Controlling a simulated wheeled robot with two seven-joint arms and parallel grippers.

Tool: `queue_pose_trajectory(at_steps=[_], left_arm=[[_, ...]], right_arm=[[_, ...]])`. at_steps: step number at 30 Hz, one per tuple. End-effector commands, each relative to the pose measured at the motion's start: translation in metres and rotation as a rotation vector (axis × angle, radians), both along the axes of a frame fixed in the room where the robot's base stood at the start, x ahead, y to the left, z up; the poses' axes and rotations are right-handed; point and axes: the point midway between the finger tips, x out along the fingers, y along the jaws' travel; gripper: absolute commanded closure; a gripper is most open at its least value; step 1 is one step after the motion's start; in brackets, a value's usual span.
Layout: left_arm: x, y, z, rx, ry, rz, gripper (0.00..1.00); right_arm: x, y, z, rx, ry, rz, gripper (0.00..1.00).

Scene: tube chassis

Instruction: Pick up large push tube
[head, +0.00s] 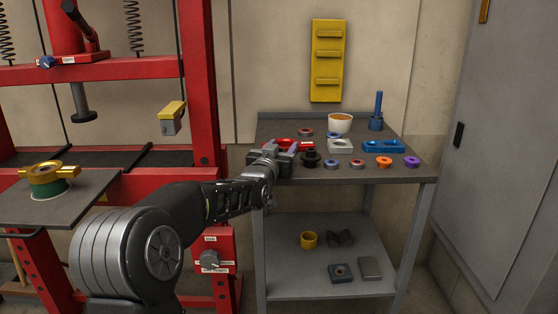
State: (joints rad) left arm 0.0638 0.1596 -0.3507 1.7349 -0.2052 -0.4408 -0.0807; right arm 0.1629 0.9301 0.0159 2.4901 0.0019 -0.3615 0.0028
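My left gripper (281,149) reaches over the left end of the cart's top shelf (345,176), beside a red part (301,142) and a black flanged ring (310,158). Its two fingers look spread apart, and I see nothing clearly held between them. I cannot tell for certain which part is the large push tube. A blue piece with an upright rod (377,112) stands at the back right of the top shelf. A white cup-like piece with an orange inside (340,124) stands left of it. My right gripper is out of view.
Small coloured rings, a grey block (340,146) and a blue block (383,146) crowd the top shelf. The lower shelf (290,282) holds a yellow ring (308,240) and dark blocks. A red press frame (201,100) stands left, a grey cabinet (490,150) right.

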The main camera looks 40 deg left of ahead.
Motion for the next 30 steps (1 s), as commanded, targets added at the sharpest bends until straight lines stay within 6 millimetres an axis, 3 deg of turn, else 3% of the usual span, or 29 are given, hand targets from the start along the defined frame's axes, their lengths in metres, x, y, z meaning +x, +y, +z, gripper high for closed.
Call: queue_pose_trajectory(at_steps=[17,30], left_arm=[[-0.0001,0.0,0.0,0.0,0.0,0.0,1.0],[-0.0001,0.0,0.002,0.001,-0.004,0.0,1.0]], right_arm=[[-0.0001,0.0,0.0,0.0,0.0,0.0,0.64],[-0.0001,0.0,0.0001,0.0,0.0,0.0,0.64]])
